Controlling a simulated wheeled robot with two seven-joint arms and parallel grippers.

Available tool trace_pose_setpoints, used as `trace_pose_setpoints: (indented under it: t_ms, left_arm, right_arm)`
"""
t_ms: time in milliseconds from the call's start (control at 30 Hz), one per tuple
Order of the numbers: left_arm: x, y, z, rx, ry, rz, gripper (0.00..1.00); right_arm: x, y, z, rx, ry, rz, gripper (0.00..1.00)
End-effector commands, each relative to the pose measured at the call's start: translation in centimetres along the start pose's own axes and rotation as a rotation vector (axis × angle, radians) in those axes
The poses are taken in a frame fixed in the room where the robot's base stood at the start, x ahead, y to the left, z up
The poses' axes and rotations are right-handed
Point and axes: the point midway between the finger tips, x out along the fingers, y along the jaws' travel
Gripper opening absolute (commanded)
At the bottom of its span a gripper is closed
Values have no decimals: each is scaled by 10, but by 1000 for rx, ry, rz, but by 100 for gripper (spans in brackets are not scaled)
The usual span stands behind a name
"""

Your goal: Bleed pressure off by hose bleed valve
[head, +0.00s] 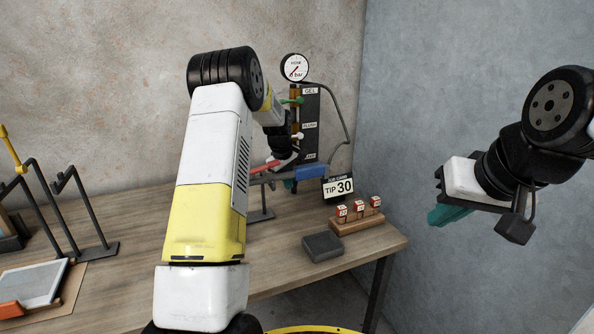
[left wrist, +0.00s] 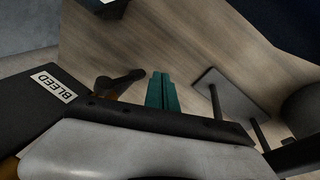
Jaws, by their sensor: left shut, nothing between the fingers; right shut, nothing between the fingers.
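The bleed valve's black lever (left wrist: 118,82) shows in the left wrist view, next to a dark panel with a white BLEED label (left wrist: 54,87). My left gripper (left wrist: 161,92) is shut and empty; its teal fingers are just to the right of the lever's end in that picture. I cannot tell whether they touch it. My right gripper (head: 447,215) is shut and empty, near the right wall.
The wooden table (head: 285,275) carries a TIP 30 card (head: 338,188), a wooden block with three red-and-white pieces (head: 357,222) and a grey block (head: 322,247). A dark hose (head: 346,125) loops right of the panel. Black stands (head: 82,205) are at left.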

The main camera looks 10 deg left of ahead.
Motion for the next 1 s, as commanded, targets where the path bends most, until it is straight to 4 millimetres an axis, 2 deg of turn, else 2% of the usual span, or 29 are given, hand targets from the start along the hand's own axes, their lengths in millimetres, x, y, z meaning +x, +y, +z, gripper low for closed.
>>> trace_pose_setpoints:
  t_ms: [33,200,567,733,1000]
  left_arm:
    - [2,8,-2,2,1,3,0]
    - [7,16,-4,1,2,2,0]
    - [7,17,-4,0,0,5,0]
    - [12,16,-3,-24,-36,92,0]
    - [20,26,2,-41,-72,201,0]
  right_arm:
    - [0,0,0,0,0,0,0]
    - [0,0,0,0,0,0,0]
    - [0,0,0,0,0,0,0]
    - [0,0,0,0,0,0,0]
    - [0,0,0,0,0,0,0]
